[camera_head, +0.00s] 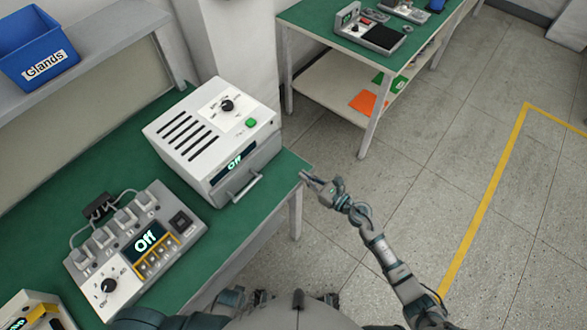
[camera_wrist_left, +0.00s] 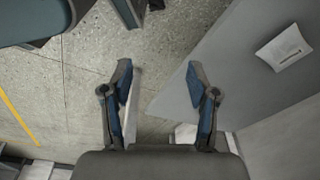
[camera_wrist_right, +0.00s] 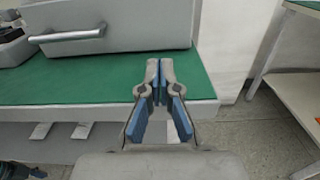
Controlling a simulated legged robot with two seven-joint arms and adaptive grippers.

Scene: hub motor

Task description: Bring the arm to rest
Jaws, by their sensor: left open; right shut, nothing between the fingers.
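My right arm reaches up from the lower right in the head view, and its gripper (camera_head: 319,182) is near the right corner of the green-topped bench (camera_head: 215,225). In the right wrist view the right gripper (camera_wrist_right: 160,65) is shut and empty, in front of the bench edge. In the left wrist view my left gripper (camera_wrist_left: 158,72) is open and empty, with the floor and a grey surface beyond it. I cannot make out the left gripper in the head view.
A white box device (camera_head: 215,140) with a handle and an "Off" display stands on the bench. A charger-like unit (camera_head: 135,245) also reads "Off". A blue "Glands" bin (camera_head: 38,48) sits on a shelf. A second bench (camera_head: 330,22) stands behind. Floor (camera_head: 440,150) at right is clear.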

